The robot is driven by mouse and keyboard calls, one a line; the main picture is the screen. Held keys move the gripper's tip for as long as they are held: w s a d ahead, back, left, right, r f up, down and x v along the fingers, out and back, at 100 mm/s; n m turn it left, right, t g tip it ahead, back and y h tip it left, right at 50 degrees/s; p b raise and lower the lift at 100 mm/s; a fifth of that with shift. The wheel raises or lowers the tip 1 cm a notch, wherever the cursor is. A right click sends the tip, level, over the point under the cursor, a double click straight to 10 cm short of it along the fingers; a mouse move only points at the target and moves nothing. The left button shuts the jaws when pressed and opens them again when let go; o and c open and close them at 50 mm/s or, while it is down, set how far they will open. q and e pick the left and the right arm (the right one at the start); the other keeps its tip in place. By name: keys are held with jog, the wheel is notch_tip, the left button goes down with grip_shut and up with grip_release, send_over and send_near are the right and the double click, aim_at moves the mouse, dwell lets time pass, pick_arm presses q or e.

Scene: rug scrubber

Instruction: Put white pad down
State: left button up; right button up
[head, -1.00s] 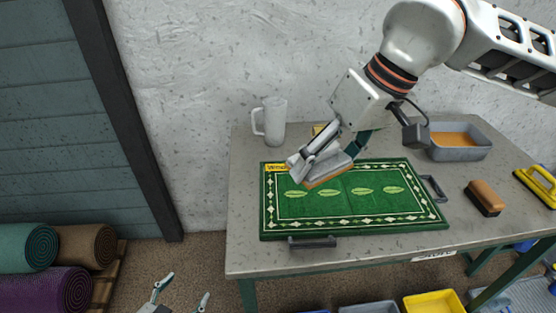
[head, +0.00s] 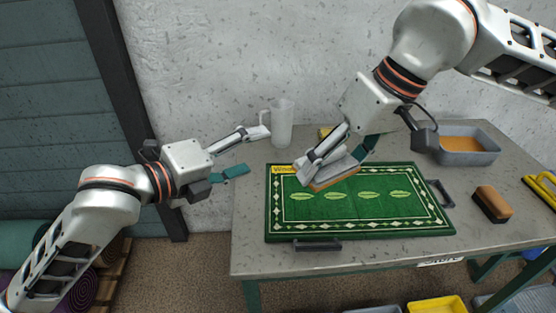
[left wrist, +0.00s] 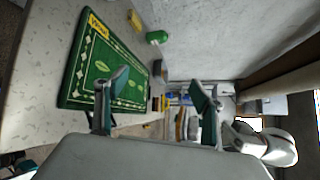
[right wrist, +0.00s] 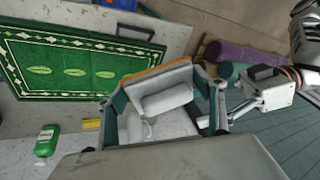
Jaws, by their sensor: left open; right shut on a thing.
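The white pad (head: 340,172), a pale block with an orange-brown underside, is in my right gripper (head: 333,162), which is shut on it. It shows in the right wrist view (right wrist: 165,103) between the fingers. In the head view the pad is over the back edge of the green rug (head: 345,215); I cannot tell whether it touches the rug. The rug also shows in the left wrist view (left wrist: 105,68).
The grey table (head: 254,255) has dark clamps at the rug's front (head: 317,245) and right (head: 440,193). A brown brush (head: 492,204), a grey tub with orange contents (head: 467,145) and a yellow tool (head: 541,188) stand right. A green bottle (right wrist: 46,140) is behind the pad.

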pick_arm(q)
jog(key=s+d+r+m+g, duration=0.25)
jog(key=s+r+m, duration=0.35)
jog(key=m, duration=0.4)
jog(key=m+g, duration=0.1)
jog(key=m, duration=0.5)
send_near(329, 160)
jog(key=w+f, duration=0.2)
jog(key=x, duration=1.1)
jog(key=shift+d+r, duration=0.1)
jog(key=shift+r, duration=0.1)
jog(key=c, duration=1.2)
pick_arm(e)
jog(key=o, duration=2.1)
jog(key=shift+s, duration=0.1)
jog(key=shift+o, duration=0.2)
